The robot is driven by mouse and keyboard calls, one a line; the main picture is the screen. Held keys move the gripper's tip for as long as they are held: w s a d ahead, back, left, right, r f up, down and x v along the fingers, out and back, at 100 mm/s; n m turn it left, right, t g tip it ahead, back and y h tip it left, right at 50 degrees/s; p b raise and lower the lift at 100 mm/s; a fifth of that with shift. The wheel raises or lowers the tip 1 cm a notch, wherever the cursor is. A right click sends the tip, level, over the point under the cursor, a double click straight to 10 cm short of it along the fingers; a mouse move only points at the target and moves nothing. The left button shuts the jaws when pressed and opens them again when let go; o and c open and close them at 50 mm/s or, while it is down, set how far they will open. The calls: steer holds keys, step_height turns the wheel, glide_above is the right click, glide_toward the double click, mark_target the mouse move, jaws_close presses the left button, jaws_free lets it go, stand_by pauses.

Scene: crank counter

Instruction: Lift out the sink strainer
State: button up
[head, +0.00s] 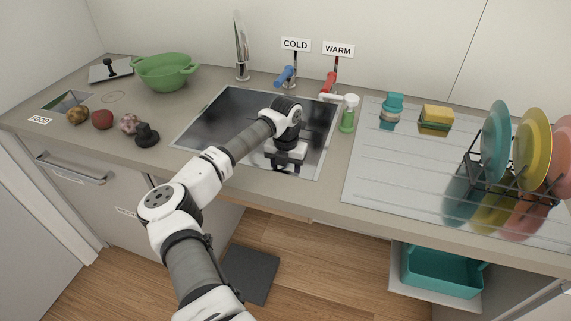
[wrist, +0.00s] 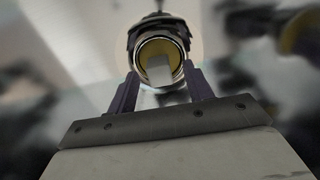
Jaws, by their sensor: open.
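My gripper (head: 285,166) reaches down into the steel sink (head: 215,120), toward its right half. In the wrist view its two dark fingers (wrist: 160,76) stand apart, open. Between and beyond their tips is a round metal-rimmed thing with a yellowish inside and a pale upright tab in the middle, which looks like the sink strainer (wrist: 158,48). The tab lies between the fingers in that view; I cannot tell whether they touch it. In the head view my arm and gripper hide the strainer.
A faucet (head: 241,48), a blue COLD lever (head: 285,75) and a red WARM lever (head: 329,82) stand behind the sink. A green soap bottle (head: 348,115) is at its right rim, beside the drainboard (head: 390,165). A black knob (head: 147,134) stands left of the sink.

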jaws_close()
stand_by(0.5)
steer(key=shift+r+p, duration=0.35)
steer(key=shift+r, duration=0.3)
stand_by(0.4)
steer(key=shift+r+p, duration=1.3)
steer(key=shift+r, duration=1.2)
